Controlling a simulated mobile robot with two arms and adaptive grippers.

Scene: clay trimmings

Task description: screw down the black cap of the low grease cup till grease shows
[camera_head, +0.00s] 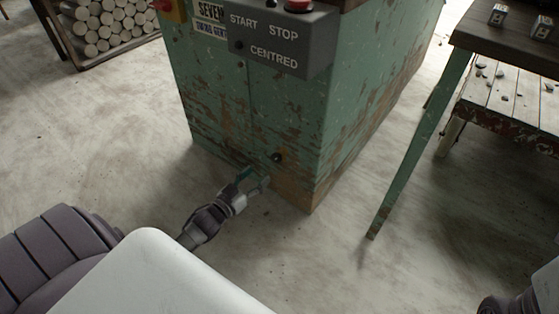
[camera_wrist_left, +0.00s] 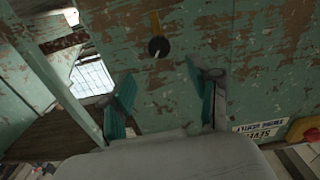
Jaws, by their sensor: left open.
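The black cap of the low grease cup (camera_head: 277,157) sits on the worn green machine's side, near its bottom. In the left wrist view the cap (camera_wrist_left: 158,47) is a dark disc with a short pale mark, and a yellowish strip is above it in the picture. I cannot make out grease. My left gripper (camera_head: 253,179) is open and empty, just below and left of the cap in the head view. In the left wrist view its two teal-padded fingers (camera_wrist_left: 163,92) stand apart, with the cap beyond their tips and between their lines. My right gripper is out of view.
The green machine (camera_head: 225,110) carries a grey START/STOP box (camera_head: 283,42) above the cap. A dark-topped table (camera_head: 510,40) with green legs stands at the right. A crate of logs (camera_head: 105,25) is at the back left. The concrete floor around my left gripper is clear.

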